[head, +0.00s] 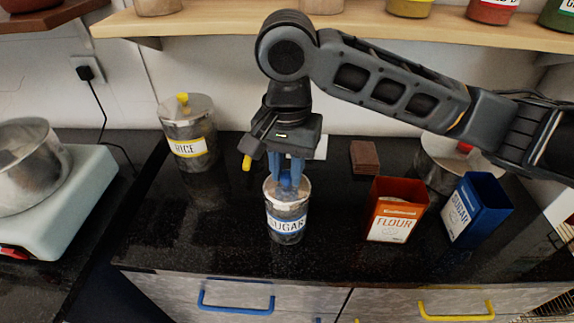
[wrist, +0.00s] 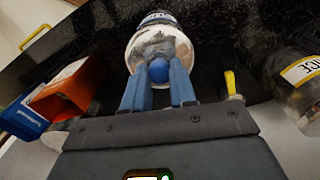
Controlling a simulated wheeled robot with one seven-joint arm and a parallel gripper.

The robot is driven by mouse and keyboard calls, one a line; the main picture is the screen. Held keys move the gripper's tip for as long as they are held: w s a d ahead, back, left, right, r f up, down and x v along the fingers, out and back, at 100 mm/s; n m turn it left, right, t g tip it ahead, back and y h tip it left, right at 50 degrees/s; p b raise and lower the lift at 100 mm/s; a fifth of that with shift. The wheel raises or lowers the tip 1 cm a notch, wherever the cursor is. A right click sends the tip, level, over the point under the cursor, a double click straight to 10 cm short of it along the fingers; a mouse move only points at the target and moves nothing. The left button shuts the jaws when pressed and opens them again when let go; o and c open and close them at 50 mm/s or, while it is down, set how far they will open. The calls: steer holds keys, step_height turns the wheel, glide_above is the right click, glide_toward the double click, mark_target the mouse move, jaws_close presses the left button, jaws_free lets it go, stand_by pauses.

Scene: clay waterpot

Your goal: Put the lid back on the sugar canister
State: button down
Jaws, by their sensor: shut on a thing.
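The sugar canister (head: 287,228), clear with a blue-and-white SUGAR label, stands upright on the dark counter. My gripper (head: 289,180) points down directly over its mouth, with its blue fingers at rim height. In the wrist view my gripper (wrist: 158,78) is shut on the round blue knob (wrist: 158,70) of the lid. The lid (wrist: 152,48) lies at the canister's mouth, and the canister's label (wrist: 157,17) shows beyond it. The fingers hide part of the lid, so I cannot tell whether it sits flush on the rim.
A rice canister (head: 190,140) with a yellow knob stands back left. An orange flour box (head: 396,210) and a blue sugar box (head: 476,208) stand to the right. A brown block (head: 364,157) lies behind. A shelf (head: 220,22) runs above.

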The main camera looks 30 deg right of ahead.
steer(key=shift+c, duration=1.8)
jaws_free()
steer(key=shift+r, duration=0.1)
steer(key=shift+r+p, duration=3.4)
steer(key=shift+p, duration=0.45)
steer(key=shift+c, duration=0.5)
jaws_close()
